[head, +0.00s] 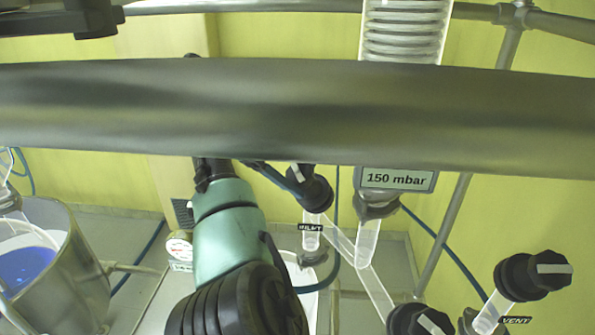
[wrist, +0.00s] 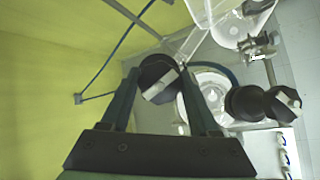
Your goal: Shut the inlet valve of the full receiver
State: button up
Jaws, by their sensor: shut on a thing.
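A black valve knob with a pale grey grip bar (head: 311,194) stands at the middle of the head view, above a small label (head: 311,228) that seems to read INLET. My gripper (wrist: 160,76) is shut on this inlet valve knob (wrist: 157,84) in the wrist view, one finger on each side. In the head view my teal arm reaches up from below and my gripper's finger (head: 283,179) meets the knob from the left. The metal rail hides part of my wrist. The receiver's liquid level cannot be made out.
A thick metal rail (head: 300,112) crosses the head view in front. Other knobs are at lower right, one by a VENT label (head: 537,274) and one at the bottom edge (head: 421,321). A 150 mbar display (head: 397,180) hangs above them. A steel vessel with blue liquid (head: 75,268) stands left.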

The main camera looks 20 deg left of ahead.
jog(key=m+g, duration=0.1)
jog(key=m, duration=0.2)
jog(key=m+g+y, duration=0.1)
jog(key=m, duration=0.3)
jog(key=shift+r, duration=0.15)
jog(key=m, duration=0.3)
jog(key=m+y, duration=0.1)
jog(key=m, duration=0.2)
jog(key=shift+m+g+y, duration=0.3)
jog(key=shift+g, duration=0.1)
jog(key=m+y, duration=0.1)
jog(key=m, duration=0.2)
jog(key=shift+f+b, duration=0.2)
jog(key=shift+b, duration=0.2)
jog(key=m+y+b, duration=0.1)
jog(key=m, duration=0.2)
jog(key=shift+m, duration=0.3)
jog(key=m+t+y+b, duration=0.1)
jog(key=m+b, duration=0.1)
jog(key=m, duration=0.3)
jog(key=shift+m, duration=0.3)
jog(key=shift+r+y+b, duration=0.1)
jog(key=shift+y+b, duration=0.2)
jog(key=o, duration=1.4)
